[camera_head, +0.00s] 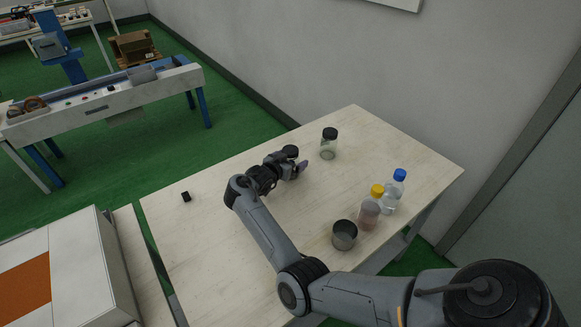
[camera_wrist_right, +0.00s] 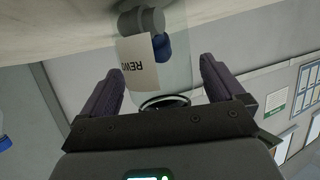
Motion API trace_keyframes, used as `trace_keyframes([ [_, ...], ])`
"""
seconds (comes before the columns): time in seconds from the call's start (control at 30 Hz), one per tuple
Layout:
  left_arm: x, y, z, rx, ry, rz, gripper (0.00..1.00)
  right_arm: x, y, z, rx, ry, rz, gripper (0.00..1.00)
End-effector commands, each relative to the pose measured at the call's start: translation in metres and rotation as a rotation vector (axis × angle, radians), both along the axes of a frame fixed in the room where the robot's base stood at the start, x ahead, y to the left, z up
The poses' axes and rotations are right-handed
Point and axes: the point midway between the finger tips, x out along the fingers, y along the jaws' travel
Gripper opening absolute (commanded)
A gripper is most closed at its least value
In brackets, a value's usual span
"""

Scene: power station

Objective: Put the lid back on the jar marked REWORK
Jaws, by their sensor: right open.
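In the right wrist view, a clear jar (camera_wrist_right: 180,65) appears upside down, with a white label (camera_wrist_right: 137,65) whose visible letters read REWO. My right gripper (camera_wrist_right: 160,80) is open, with one finger on each side of the jar; I cannot tell whether they touch it. A ring-shaped rim shows near the palm. In the head view my right gripper (camera_head: 299,162) hangs over the table. A glass jar with a black lid (camera_head: 329,143) stands just beyond it; I cannot tell whether this is the marked jar. A small black object (camera_head: 186,197) lies at the left. My left gripper is out of view.
The table's left side is mostly clear. A wall runs behind it.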

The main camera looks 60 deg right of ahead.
Motion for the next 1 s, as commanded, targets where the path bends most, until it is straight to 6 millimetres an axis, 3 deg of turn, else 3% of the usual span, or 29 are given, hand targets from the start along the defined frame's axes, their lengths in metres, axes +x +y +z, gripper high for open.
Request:
trace_keyframes([
  [0.37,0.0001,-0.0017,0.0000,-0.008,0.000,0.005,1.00,0.0003,-0.0014,-0.0007,0.001,0.000,0.001,0.94],
  [0.8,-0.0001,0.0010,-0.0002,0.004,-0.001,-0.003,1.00,0.0003,-0.0015,0.0000,0.000,-0.001,0.001,0.27],
  [1.0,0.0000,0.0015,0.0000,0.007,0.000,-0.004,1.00,0.0004,-0.0014,0.0003,0.000,-0.001,0.001,0.27],
])
